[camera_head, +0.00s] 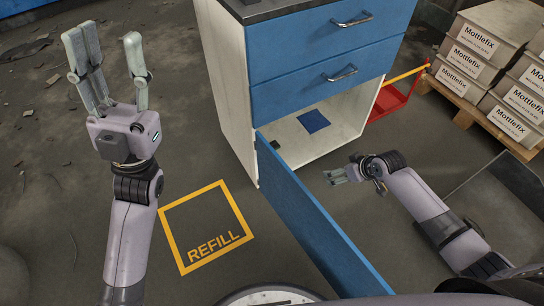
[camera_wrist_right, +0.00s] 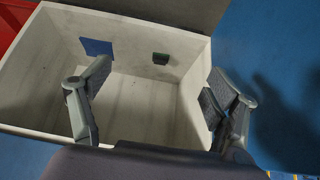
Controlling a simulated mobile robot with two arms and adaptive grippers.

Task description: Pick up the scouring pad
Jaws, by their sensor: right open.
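Inside the open lower compartment of the blue and white cabinet (camera_head: 237,95) lies a flat blue square (camera_head: 313,121). A small dark piece (camera_head: 275,145) lies nearer the door side. In the right wrist view the blue square (camera_wrist_right: 97,47) is at the upper left and the small piece (camera_wrist_right: 160,58) looks dark green and black. I cannot tell for sure which is the scouring pad; the dark green piece looks more like one. My right gripper (camera_head: 330,177) is open and empty in front of the compartment. My left gripper (camera_head: 108,42) is raised at the left, open and empty.
The blue cabinet door (camera_head: 315,225) stands open towards me, left of my right gripper. Two closed drawers (camera_head: 325,82) are above the compartment. A red cart (camera_head: 392,100) and a pallet of Mottlefix boxes (camera_head: 475,55) stand to the right. A yellow REFILL square (camera_head: 220,245) marks clear floor.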

